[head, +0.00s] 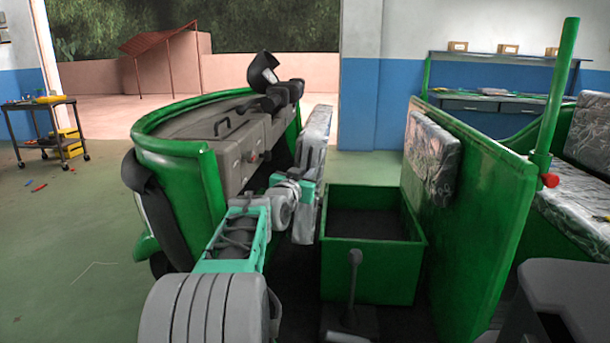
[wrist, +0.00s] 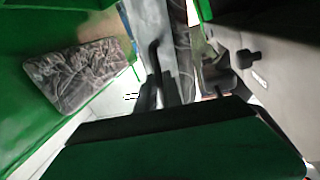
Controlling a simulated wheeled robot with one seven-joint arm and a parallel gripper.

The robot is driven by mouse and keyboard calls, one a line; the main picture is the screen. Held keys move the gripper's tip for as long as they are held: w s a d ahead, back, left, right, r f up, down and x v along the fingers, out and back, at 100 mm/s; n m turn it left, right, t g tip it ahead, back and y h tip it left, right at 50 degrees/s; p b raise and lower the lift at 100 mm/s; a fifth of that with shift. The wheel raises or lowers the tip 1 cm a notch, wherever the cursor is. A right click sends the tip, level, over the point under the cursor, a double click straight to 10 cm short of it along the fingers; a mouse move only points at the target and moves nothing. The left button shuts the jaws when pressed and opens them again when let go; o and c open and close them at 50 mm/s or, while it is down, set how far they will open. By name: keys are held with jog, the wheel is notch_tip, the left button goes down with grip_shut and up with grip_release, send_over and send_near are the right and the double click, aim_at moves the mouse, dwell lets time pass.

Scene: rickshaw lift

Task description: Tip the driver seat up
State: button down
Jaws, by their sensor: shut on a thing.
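The driver seat (head: 318,132), a plastic-wrapped cushion, stands steeply on edge at the front side of its open green seat box (head: 372,250) in the head view. My gripper (wrist: 160,85) is shut on the seat; its dark fingers show near the middle of the wrist view. In the head view my wrist is beside the seat, and the fingertips are mostly hidden. In the wrist view the seat appears as a narrow grey strip (wrist: 180,45). The box's inside is dark.
A plastic-wrapped backrest (head: 432,158) is fixed to the green partition (head: 475,215) on the right. The grey dashboard (head: 240,155) and handlebar (head: 277,92) are close on the left. A dark lever (head: 353,275) rises before the box.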

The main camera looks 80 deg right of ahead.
jog(key=c, duration=1.5)
grip_release()
jog(key=a+p, duration=0.1)
jog(key=a, duration=0.6)
jog(key=shift+w+a, duration=0.2)
jog(key=shift+a, duration=0.15)
